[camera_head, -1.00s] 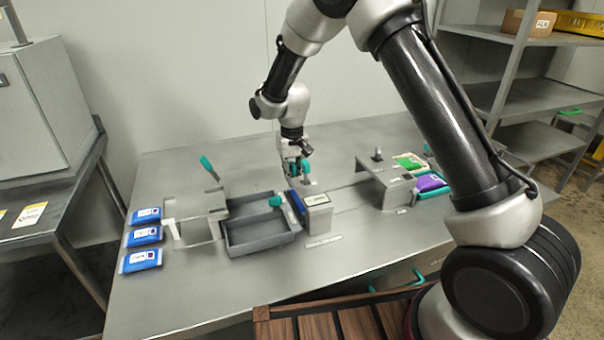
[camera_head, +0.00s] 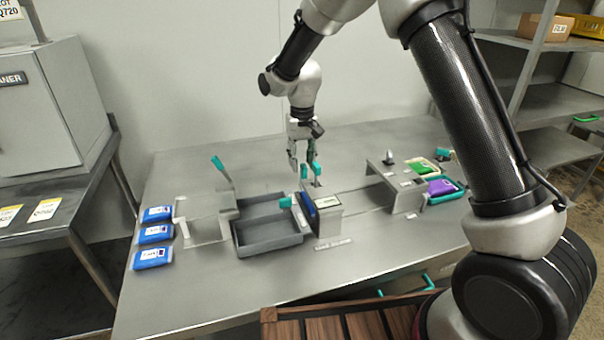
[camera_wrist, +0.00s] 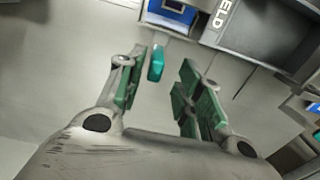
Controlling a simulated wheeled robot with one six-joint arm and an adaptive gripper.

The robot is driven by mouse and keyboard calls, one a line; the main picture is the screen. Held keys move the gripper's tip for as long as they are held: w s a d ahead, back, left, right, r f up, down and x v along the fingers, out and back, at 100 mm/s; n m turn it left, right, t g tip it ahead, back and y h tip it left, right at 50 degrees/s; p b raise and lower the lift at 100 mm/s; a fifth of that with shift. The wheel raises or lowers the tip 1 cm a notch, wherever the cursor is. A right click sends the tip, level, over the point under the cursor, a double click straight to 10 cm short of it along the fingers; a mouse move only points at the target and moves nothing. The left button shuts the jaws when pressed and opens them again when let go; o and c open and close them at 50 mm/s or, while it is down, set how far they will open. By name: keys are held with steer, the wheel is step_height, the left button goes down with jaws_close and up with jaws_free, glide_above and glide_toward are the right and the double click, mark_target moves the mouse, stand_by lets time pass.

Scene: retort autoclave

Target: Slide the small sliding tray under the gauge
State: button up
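My gripper (camera_head: 303,160) points down over the back middle of the table. It is open and empty, and its green-padded fingers (camera_wrist: 160,78) stand apart in the wrist view. A teal knob (camera_wrist: 156,62) shows between and beyond the fingertips, not gripped. It lies beside a small light tray (camera_wrist: 152,28) with a blue pouch in it, probably the sliding tray. In the head view the blue pouch (camera_head: 308,206) is beside a grey block (camera_head: 328,216). A grey bridge-shaped stand (camera_head: 400,192) is further right; I cannot tell which of these is the gauge.
A dark two-compartment bin (camera_head: 268,248) stands left of the block. Beyond it are a grey stand (camera_head: 203,222) with a teal lever (camera_head: 219,165) and several blue pouches (camera_head: 155,234). Green (camera_head: 422,167) and purple (camera_head: 441,188) pouches lie at the right.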

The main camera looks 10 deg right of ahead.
step_height(320, 180, up, 6)
steer(key=shift+f, duration=0.25)
steer(key=shift+r, duration=0.15)
steer(key=shift+d+r, duration=0.2)
steer(key=s+d+r+m+t, duration=0.1)
steer(key=s+d+r+t, duration=0.1)
steer(key=s+d+r, duration=1.45)
steer(key=s+d+t, duration=0.1)
steer(key=s+d, duration=0.4)
steer(key=s, duration=0.3)
steer(key=s+d+f+m+t, duration=0.1)
steer(key=s+d, duration=0.4)
steer(key=s, duration=0.4)
steer(key=shift+d+f, duration=0.3)
steer(key=shift+d, duration=0.1)
